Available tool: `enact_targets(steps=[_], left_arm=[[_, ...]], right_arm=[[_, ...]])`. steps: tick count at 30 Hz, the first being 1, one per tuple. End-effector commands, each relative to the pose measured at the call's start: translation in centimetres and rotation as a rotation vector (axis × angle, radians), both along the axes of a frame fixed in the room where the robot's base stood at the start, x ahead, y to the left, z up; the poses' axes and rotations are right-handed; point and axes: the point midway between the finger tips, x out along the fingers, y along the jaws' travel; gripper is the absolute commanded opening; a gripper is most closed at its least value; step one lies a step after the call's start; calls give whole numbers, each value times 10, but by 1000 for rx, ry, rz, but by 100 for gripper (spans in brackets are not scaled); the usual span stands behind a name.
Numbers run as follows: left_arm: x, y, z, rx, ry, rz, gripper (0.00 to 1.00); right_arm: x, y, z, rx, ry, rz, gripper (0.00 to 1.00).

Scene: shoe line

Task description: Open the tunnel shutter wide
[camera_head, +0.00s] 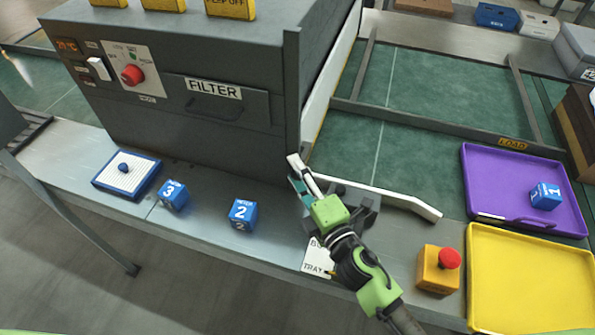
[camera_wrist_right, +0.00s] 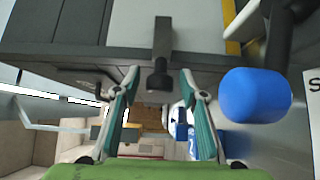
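The tunnel is a large grey housing (camera_head: 200,50) with a FILTER panel. A dark upright post (camera_head: 292,90) stands at its right front corner, and a pale panel (camera_head: 333,75) runs along its right side. I cannot tell which part is the shutter or how far open it is. My right gripper (camera_head: 299,180) is at the foot of that corner. In the right wrist view its two fingers (camera_wrist_right: 158,85) are spread, with a dark bar (camera_wrist_right: 162,45) with a rounded end showing between them. I see no contact with the bar. My left gripper is not in view.
A white angled rail (camera_head: 400,203) lies just right of my gripper. Blue blocks (camera_head: 241,213) stand on the front ledge. An orange stop-button box (camera_head: 438,270), a yellow tray (camera_head: 530,285) and a purple tray (camera_head: 495,175) are at right. A blue rounded thing (camera_wrist_right: 254,95) is near my wrist.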

Motion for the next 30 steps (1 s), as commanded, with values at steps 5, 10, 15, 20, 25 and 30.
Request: enact_targets(steps=[5, 10, 15, 20, 25, 30], left_arm=[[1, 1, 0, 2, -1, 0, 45], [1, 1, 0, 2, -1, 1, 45], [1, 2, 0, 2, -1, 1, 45], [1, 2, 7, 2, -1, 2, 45], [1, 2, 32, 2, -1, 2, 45], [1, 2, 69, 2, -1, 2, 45]], right_arm=[[0, 0, 0, 0, 1, 0, 39], [0, 0, 0, 0, 0, 0, 10], [0, 0, 0, 0, 1, 0, 0], [0, 0, 7, -1, 0, 0, 0], [0, 0, 34, -1, -2, 1, 0], [0, 0, 74, 0, -3, 1, 0]])
